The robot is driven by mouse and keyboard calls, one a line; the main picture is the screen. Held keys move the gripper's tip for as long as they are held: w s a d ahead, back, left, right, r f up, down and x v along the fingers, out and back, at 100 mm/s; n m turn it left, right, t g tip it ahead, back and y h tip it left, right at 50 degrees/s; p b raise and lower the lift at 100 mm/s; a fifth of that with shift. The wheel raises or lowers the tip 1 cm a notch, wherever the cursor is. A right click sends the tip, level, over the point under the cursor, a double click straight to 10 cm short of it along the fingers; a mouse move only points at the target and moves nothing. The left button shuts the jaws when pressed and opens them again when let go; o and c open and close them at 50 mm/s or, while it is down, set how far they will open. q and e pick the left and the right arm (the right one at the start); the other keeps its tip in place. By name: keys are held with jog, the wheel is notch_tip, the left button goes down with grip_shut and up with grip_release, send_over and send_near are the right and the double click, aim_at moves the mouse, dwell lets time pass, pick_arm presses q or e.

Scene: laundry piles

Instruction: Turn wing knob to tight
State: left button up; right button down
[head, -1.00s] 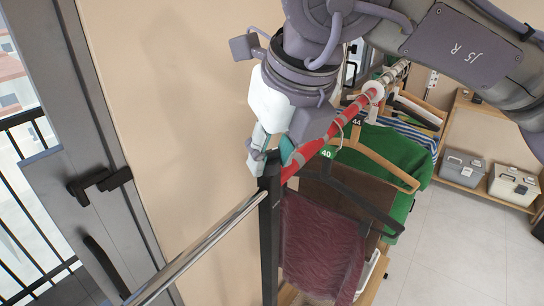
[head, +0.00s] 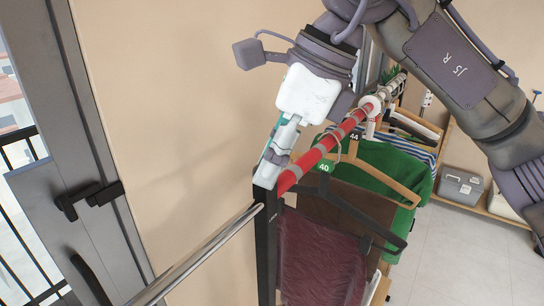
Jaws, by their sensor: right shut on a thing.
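My right gripper (head: 268,172) comes down from above at the top end of the black rack post (head: 267,235). Its fingers are closed together there, beside the red and grey wrapped end of the rail (head: 322,150). The wing knob is hidden by the fingers, so its angle cannot be seen. The gripper is shut on it at the post top. My left gripper is not in view.
A chrome bar (head: 195,258) runs from the post to the lower left. A maroon garment (head: 320,258) and a green one (head: 375,170) hang on the rail. A dark door handle (head: 90,200) is at the left. Grey storage boxes (head: 460,188) stand behind.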

jog(key=n, duration=0.1)
jog(key=n+g+p, duration=0.1)
jog(key=n, duration=0.1)
jog(key=shift+w+r+n+g, duration=0.15)
jog(key=shift+n+g, duration=0.15)
jog(key=n+p, duration=0.1)
jog(key=n+g, duration=0.1)
jog(key=n, duration=0.1)
jog(key=shift+w+a+n+h+p, duration=0.1)
jog(key=shift+w+n+h+p, duration=0.05)
jog(key=shift+n+h+p, duration=0.2)
jog(key=n+p, duration=0.1)
jog(key=n, duration=0.1)
jog(key=n+g+h+p, duration=0.1)
jog(key=n, duration=0.1)
jog(key=shift+w+a+n+g+p, duration=0.1)
jog(key=shift+w+n+g+p, duration=0.05)
jog(key=shift+n+g+p, duration=0.2)
jog(key=c, duration=0.8)
grip_release()
jog(key=shift+c, duration=0.2)
jog(key=v, duration=1.1)
jog(key=shift+r, duration=0.35)
